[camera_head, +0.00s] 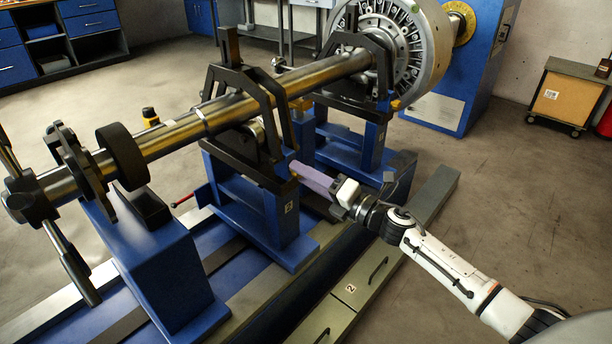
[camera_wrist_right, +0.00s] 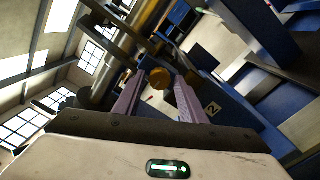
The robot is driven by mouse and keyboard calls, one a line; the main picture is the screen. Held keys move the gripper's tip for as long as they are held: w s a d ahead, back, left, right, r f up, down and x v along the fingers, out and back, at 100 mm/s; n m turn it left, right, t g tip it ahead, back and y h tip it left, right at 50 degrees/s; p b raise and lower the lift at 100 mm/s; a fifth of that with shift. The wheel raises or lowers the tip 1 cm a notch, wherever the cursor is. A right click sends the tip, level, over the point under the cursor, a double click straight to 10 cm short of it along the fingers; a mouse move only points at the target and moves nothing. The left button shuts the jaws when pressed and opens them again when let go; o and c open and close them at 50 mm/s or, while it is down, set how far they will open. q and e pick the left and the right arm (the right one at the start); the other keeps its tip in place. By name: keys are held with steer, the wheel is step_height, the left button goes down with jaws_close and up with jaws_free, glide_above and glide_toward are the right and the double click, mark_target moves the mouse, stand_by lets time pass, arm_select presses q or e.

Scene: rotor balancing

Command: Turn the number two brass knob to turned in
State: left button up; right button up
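The number two brass knob (camera_wrist_right: 160,77) shows in the right wrist view, round and yellow. It sits on the blue pedestal (camera_head: 276,215) that bears a "2" label, which also shows in the right wrist view (camera_wrist_right: 213,109). My right gripper (camera_wrist_right: 159,80) has its two purple fingers apart, one on each side of the knob, with gaps that show between finger and knob. In the head view my right gripper (camera_head: 298,170) reaches in from the right, with its fingertips at the pedestal's upper side. They mostly hide the knob there. My left gripper is not in view.
A long steel shaft (camera_head: 250,100) runs above the pedestals to the bladed rotor (camera_head: 395,45). A second blue pedestal (camera_head: 372,145) stands just behind my gripper. Drawers (camera_head: 365,285) lie below my arm. The floor at the right is open around a small cart (camera_head: 565,95).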

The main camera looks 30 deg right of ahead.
steer(key=shift+o, duration=0.6)
arm_select(q)
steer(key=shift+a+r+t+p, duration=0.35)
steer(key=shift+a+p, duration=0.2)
steer(key=shift+p, duration=0.25)
arm_select(e)
steer(key=v, duration=1)
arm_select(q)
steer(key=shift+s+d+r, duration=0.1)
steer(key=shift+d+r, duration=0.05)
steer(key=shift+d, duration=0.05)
arm_select(e)
steer(key=shift+s+f+m, duration=0.1)
steer(key=shift+s+m, duration=0.05)
steer(key=shift+m, duration=0.15)
